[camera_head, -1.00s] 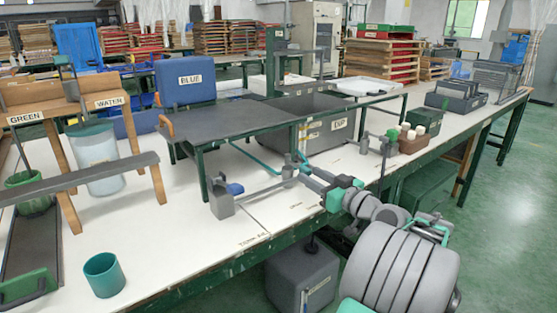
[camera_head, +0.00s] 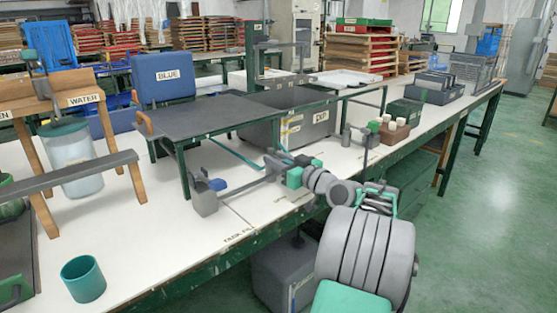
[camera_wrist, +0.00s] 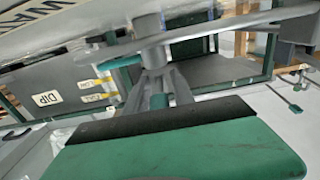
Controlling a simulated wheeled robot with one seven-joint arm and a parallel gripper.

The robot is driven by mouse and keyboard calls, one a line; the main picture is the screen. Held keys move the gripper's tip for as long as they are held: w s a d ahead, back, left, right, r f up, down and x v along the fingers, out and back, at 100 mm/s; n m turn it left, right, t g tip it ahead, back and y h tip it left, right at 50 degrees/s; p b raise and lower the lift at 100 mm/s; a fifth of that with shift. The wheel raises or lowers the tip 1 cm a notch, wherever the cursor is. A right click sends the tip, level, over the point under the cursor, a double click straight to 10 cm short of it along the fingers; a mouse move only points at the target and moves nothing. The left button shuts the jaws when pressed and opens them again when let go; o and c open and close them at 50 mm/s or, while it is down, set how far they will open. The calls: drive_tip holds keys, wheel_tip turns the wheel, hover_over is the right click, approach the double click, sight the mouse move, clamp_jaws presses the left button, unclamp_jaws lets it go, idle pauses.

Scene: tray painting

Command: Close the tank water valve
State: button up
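My gripper covers the pipe's right end, where the valve's shape is unclear. In the wrist view a grey post with a flat round part (camera_wrist: 150,48) stands at the fingers (camera_wrist: 156,88), close to a bar lettered "WA". I cannot tell whether the fingers grip it.
A dark drain table (camera_head: 195,117) stands left of the tank. A teal cup (camera_head: 83,279) is at the bench's near left. A brown box with white-topped items (camera_head: 393,133) sits right of my gripper. The green floor (camera_head: 480,220) is open at right.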

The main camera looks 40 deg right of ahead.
clamp_jaws()
idle(1.1)
